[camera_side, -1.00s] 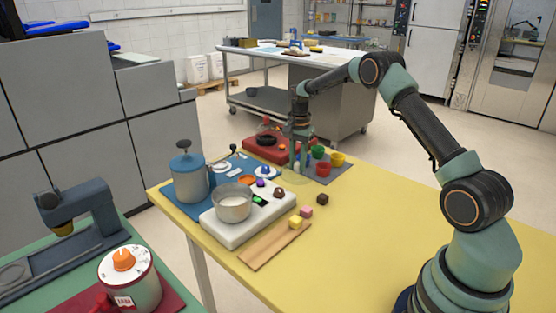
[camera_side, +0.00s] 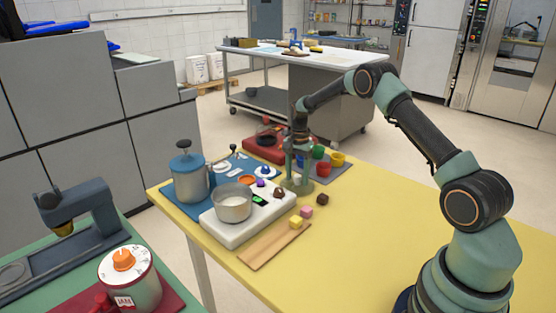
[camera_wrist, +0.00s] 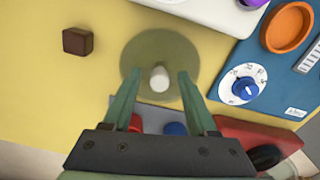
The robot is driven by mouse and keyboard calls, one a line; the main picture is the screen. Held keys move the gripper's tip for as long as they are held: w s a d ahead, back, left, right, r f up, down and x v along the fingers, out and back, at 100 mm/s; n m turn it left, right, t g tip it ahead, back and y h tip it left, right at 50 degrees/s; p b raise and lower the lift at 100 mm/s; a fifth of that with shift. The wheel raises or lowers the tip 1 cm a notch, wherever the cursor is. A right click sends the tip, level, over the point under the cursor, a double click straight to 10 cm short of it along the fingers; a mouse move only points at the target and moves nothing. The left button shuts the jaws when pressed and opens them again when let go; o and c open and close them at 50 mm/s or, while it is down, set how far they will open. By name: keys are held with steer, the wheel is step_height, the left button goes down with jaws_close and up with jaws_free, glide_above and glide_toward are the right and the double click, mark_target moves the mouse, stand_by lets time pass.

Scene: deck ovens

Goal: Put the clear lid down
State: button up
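The clear lid (camera_wrist: 158,45) is a see-through disc with a pale knob (camera_wrist: 160,78), seen in the wrist view. It appears flat over the yellow table, close to the edge of the grey mat. My gripper (camera_wrist: 159,73) has its two fingers apart on either side of the knob, with a visible gap on both sides. In the side view my gripper (camera_side: 298,186) points down low over the table, right of the white scale, and the lid is hard to make out there.
A pot (camera_side: 233,204) stands on the white scale (camera_side: 225,229). A dark brown cube (camera_wrist: 77,41) lies beside the lid. Red (camera_side: 323,169) and yellow (camera_side: 338,159) cups stand behind on the grey mat. The right part of the yellow table (camera_side: 390,220) is clear.

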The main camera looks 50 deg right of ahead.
mark_target(297, 176)
step_height(297, 176, up, 12)
steer(key=s+a+r+n+t, duration=0.2)
steer(key=s+a+r+n, duration=0.15)
steer(key=a+r, duration=0.45)
steer(key=s+a+r+n+t, duration=0.1)
steer(key=s+a+n, duration=0.5)
steer(key=s, duration=0.3)
steer(key=s+a+r+n+t, duration=0.2)
steer(key=s+a+n, duration=0.4)
steer(key=s, duration=0.3)
steer(key=shift+s+t, duration=0.2)
steer(key=shift+t, duration=0.1)
